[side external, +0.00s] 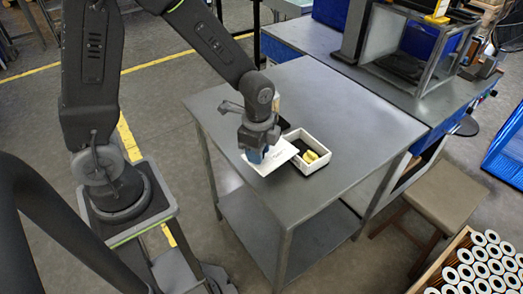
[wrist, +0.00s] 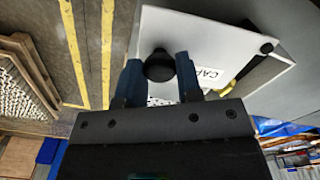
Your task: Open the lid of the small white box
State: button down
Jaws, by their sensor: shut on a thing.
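The small white box (side external: 325,160) stands on the grey metal table in the side view, its top uncovered and yellow items (side external: 310,156) inside. Its white lid (side external: 276,158) is off to the left of the box, apparently tilted and close to its near left edge. I cannot tell whether they touch. My gripper (side external: 257,155) is over the lid. In the wrist view, the blue fingers of my gripper (wrist: 160,78) are shut on the black knob (wrist: 159,65) of the lid (wrist: 205,40), which bears a printed label (wrist: 210,74). Part of the box is hidden behind the lid there.
The grey table (side external: 345,105) is mostly clear around the box. A dark item (side external: 284,124) lies behind the lid, partly hidden by my gripper. A workbench with a framed enclosure (side external: 420,60) adjoins at the right. A stool (side external: 444,195) and a crate of cartridges (side external: 480,265) stand front right.

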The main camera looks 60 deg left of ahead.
dwell(0.3)
jog(key=c, duration=0.8)
grip_release()
notch_tip(320, 180, up, 14)
jog(key=shift+f, duration=0.1)
jog(key=s+r+n+t, duration=0.2)
jog(key=s+n, duration=0.1)
jog(key=n, duration=0.1)
jog(key=s+a+r+n+t, duration=0.1)
jog(key=s+r+n, duration=0.1)
jog(key=s+n, duration=0.2)
jog(key=s+r+n+t, duration=0.2)
jog(key=s+n, duration=0.2)
jog(key=shift+s+a+t, duration=0.15)
jog(key=shift+t, duration=0.15)
